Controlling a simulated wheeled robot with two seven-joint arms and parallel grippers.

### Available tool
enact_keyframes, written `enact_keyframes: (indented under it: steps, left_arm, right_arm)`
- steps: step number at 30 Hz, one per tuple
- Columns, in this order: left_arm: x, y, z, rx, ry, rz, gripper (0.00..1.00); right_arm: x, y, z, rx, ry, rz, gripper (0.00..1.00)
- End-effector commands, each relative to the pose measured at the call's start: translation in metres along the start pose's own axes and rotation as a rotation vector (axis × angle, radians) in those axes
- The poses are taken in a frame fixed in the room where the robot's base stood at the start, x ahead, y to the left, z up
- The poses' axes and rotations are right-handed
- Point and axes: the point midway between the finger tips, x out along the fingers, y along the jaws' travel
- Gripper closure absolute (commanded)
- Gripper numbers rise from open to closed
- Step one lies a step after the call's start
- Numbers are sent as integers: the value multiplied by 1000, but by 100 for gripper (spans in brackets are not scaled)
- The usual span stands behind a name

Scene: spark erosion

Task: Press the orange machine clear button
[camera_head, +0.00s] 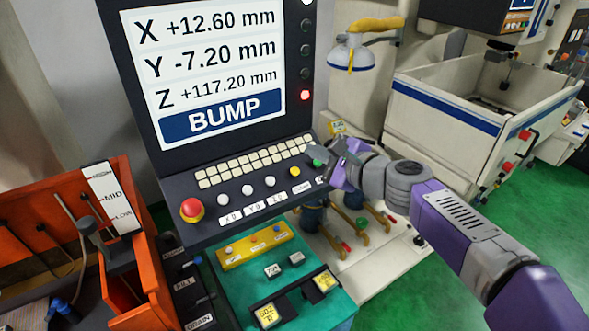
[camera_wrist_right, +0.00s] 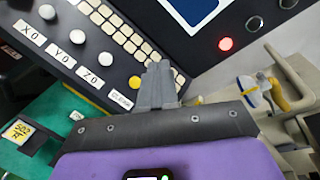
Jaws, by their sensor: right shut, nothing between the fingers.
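The orange clear button (camera_head: 295,171) is a small round yellow-orange button on the sloped control panel, at the right end of a row of white buttons. In the right wrist view the orange button (camera_wrist_right: 135,82) shows just left of the finger tips, above its CLEAR label (camera_wrist_right: 121,99). My right gripper (camera_head: 320,144) is over the right end of the panel, right of the orange button. In the wrist view my right gripper (camera_wrist_right: 155,64) is shut and empty, its tips over the keypad's edge. Whether it touches the panel cannot be told. My left gripper is not in view.
A green button (camera_head: 317,163) is close beside my right gripper. A red stop button (camera_head: 192,209) is at the panel's left. The screen (camera_head: 207,70) rises behind the keypad (camera_head: 250,163). An orange bin (camera_head: 140,280) and a teal box (camera_head: 335,310) stand below.

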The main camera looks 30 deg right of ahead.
Motion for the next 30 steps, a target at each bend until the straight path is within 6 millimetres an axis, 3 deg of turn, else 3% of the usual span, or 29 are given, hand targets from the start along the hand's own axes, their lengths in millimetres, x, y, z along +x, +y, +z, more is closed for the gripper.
enact_keyframes:
  steps: [18, 30]
  left_arm:
    - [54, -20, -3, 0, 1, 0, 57]
    - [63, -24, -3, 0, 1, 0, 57]
  right_arm:
    - [51, 40, -38, 0, -1, 2, 100]
    - [62, 45, -45, 0, 0, 1, 100]
